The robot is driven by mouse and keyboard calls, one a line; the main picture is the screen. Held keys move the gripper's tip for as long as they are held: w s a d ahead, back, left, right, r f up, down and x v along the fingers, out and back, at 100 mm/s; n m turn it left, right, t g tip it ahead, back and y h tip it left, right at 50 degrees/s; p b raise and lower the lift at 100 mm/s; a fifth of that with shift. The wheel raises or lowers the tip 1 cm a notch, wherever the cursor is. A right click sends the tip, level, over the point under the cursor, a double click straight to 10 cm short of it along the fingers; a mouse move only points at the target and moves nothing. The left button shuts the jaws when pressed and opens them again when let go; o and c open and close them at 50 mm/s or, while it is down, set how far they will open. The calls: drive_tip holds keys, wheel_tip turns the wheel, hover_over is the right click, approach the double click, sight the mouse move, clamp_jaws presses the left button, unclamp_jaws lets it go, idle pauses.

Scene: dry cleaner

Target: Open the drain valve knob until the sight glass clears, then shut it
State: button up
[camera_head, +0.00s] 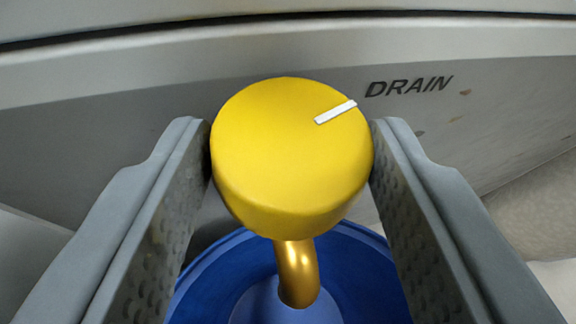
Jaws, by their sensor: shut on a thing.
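The yellow drain valve knob (280,160) is in the middle of the head camera view. A white mark on its face points to the upper right, towards the word DRAIN (409,86) on the grey panel. My gripper (291,150) is shut on the knob, one finger touching each side. A brass spout (297,272) curves down below the knob. The sight glass is not in view. I see no liquid coming from the part of the spout that shows.
A blue bucket (372,275) stands below the spout, partly hidden by the knob and my fingers. The grey machine panel (80,150) is close behind the knob, with a few rusty spots at the right. A dark seam runs along the top.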

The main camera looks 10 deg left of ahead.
drive_tip(key=shift+a+m+t+h, duration=0.15)
drive_tip(key=shift+m+t+h, duration=0.05)
drive_tip(key=shift+m+h, duration=0.8)
drive_tip(key=shift+a+m+t+h, duration=0.2)
drive_tip(key=shift+m+h, duration=0.6)
drive_tip(key=shift+h, duration=0.3)
drive_tip(key=o, duration=1)
drive_tip(key=shift+d, duration=0.1)
